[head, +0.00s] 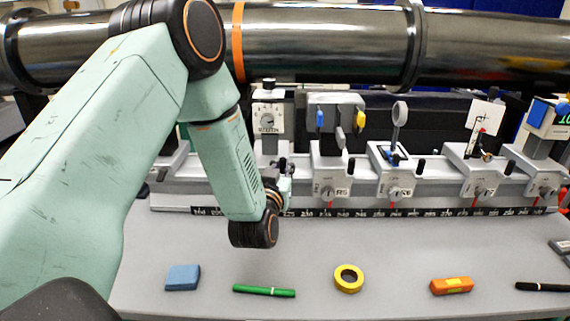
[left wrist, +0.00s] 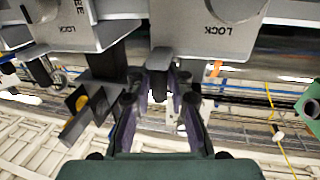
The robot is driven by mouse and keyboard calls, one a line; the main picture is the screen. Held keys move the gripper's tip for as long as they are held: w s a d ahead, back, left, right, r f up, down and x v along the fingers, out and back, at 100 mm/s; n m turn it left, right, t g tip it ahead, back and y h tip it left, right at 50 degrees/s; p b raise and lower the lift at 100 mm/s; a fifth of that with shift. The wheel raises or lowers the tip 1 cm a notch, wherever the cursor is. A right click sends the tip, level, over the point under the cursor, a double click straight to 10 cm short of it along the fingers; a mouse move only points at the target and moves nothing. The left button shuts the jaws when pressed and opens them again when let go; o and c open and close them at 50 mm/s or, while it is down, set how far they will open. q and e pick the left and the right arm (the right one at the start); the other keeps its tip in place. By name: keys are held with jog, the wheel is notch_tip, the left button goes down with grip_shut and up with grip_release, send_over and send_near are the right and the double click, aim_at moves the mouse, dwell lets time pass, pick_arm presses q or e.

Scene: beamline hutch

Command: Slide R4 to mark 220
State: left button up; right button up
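The rail carriers stand on a bench rail with a dark number strip (head: 400,212) along its front. The carrier with the dial box (head: 268,118), left of the one labelled R5, is probably R4; its label and pointer are hidden behind my left arm. My left gripper (head: 287,172) is at this carrier's right side, mostly hidden in the head view. In the left wrist view its two fingers (left wrist: 166,88) stand close together at a grey stub (left wrist: 162,58) below an upside-down LOCK plate (left wrist: 235,15). I cannot tell whether they clamp anything. Mark 220 is not readable. My right gripper is not in view.
Carrier R5 (head: 330,172) stands close on the right, with R6 (head: 394,172) and R7 (head: 478,172) beyond. A large pipe (head: 320,42) runs behind.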

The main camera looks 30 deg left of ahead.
pick_arm(q)
jog(key=shift+o, duration=0.8)
jog(key=shift+r, duration=0.2)
jog(key=shift+o, duration=0.9)
jog(key=shift+d+r, duration=0.1)
jog(key=shift+d, duration=0.05)
jog(key=shift+w, duration=0.2)
jog(key=v, duration=1.2)
